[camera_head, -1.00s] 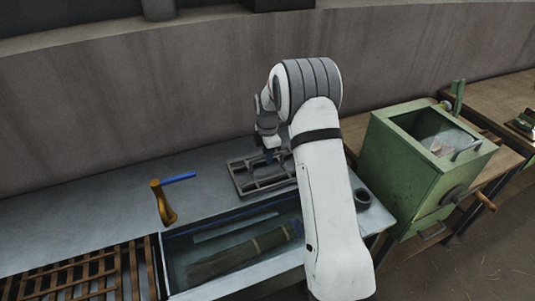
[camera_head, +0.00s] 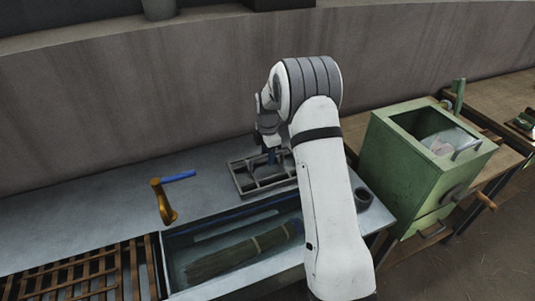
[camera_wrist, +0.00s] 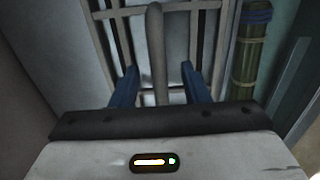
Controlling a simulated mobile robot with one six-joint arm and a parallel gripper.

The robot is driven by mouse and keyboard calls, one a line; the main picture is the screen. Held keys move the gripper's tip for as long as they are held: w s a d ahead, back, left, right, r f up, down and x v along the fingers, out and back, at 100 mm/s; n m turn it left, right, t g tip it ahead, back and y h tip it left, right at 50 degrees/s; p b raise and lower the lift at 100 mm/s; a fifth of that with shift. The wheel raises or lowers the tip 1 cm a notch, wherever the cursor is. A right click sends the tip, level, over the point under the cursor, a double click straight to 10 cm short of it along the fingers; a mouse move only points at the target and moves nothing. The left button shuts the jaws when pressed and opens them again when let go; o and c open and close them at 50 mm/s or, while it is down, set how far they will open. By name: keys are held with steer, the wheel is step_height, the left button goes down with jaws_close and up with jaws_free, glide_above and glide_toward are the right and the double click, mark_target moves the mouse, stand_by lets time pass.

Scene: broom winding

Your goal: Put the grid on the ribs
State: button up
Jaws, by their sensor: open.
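The grid is a grey metal frame with crossing bars (camera_head: 240,179). It lies flat on the worktop behind the trough, partly hidden by my arm. In the wrist view, its bars (camera_wrist: 103,14) show with an upright handle (camera_wrist: 156,40) in the middle. My gripper (camera_head: 271,157) is over the grid, pointing down. In the wrist view, its blue fingers (camera_wrist: 160,84) are apart, one on each side of the handle. I cannot tell whether they touch it. Ribs are not clearly identifiable; brown slats (camera_head: 80,272) lie at the lower left.
A sunken trough (camera_head: 165,262) in front of the grid holds a tied bundle of bristles (camera_head: 235,255). A brass crank with a blue grip (camera_head: 166,205) stands left of the grid. A dark cup (camera_head: 363,198) and a green machine (camera_head: 400,165) are to the right.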

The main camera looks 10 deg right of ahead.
step_height(320, 180, up, 8)
steer(key=shift+f+b, duration=0.2)
steer(key=shift+b, duration=0.35)
step_height(320, 180, up, 7)
steer(key=p, duration=0.4)
steer(key=shift+p, duration=0.35)
steer(key=shift+r, duration=0.1)
